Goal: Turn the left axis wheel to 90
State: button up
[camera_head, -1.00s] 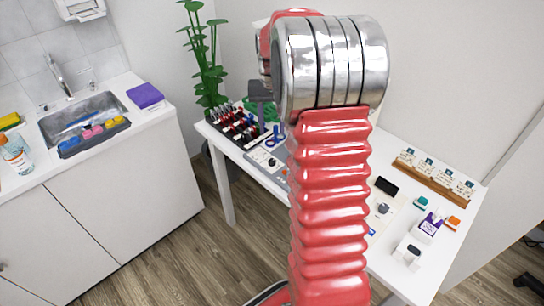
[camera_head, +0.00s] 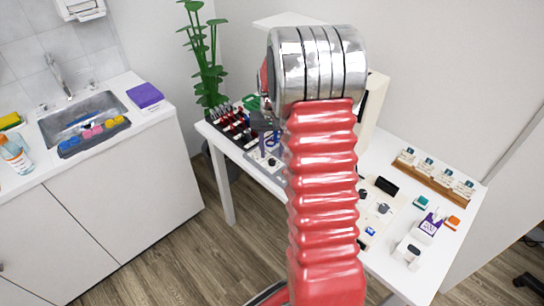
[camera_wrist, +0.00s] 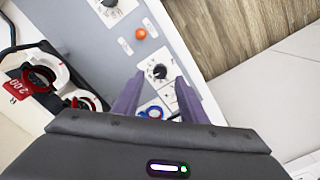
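Two black knobs on white dial plates show on a grey panel (camera_wrist: 85,30) in the wrist view. One knob (camera_wrist: 157,72) lies between my fingertips in the picture, and the other knob (camera_wrist: 109,3) is cut by the top edge. I cannot tell which is the left axis wheel, nor read the dial marks. My gripper (camera_wrist: 159,77) is open, with its dark purple fingers apart on either side of the nearer knob. Contact and height cannot be told. In the head view my gripper (camera_head: 266,128) is a dark shape above the table's left part, largely hidden behind my arm.
An orange button (camera_wrist: 141,33) sits near the knob. A blue ring-shaped thing (camera_wrist: 151,112) is near my finger bases. The table (camera_head: 455,245) also holds a wooden card rack (camera_head: 438,185) and small boxes. A sink (camera_head: 82,112) is at left.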

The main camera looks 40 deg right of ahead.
aim_at(272, 160)
jog(key=shift+f, duration=1.65)
jog(key=shift+c, duration=0.6)
grip_shut()
